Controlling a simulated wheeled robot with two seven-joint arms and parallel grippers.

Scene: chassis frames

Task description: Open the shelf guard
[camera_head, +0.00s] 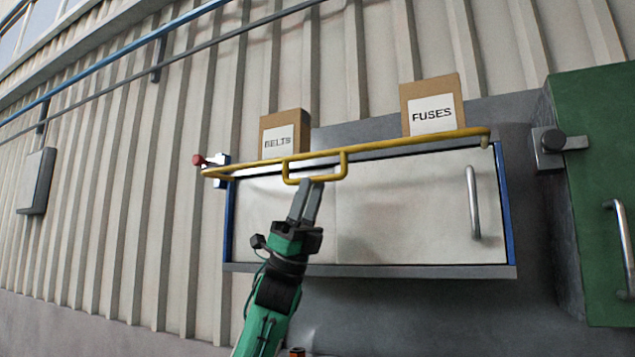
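The shelf guard (400,144) is a yellow rail running across the front of the shelf above a white cabinet, with a small yellow loop handle (346,166) hanging from it left of its middle. A red knob (198,160) sits at the rail's left end. My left gripper (312,184) reaches up from below, its two grey fingers close together. The fingertips overlap the bottom bar of the loop handle; whether they grip it is hidden by the angle. My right gripper is out of view.
A box labelled BELTS (285,136) and one labelled FUSES (432,105) stand behind the rail. The white cabinet (400,215) has a vertical handle (473,203). A green cabinet (598,200) juts out at right. Pipes (120,70) cross the ribbed wall.

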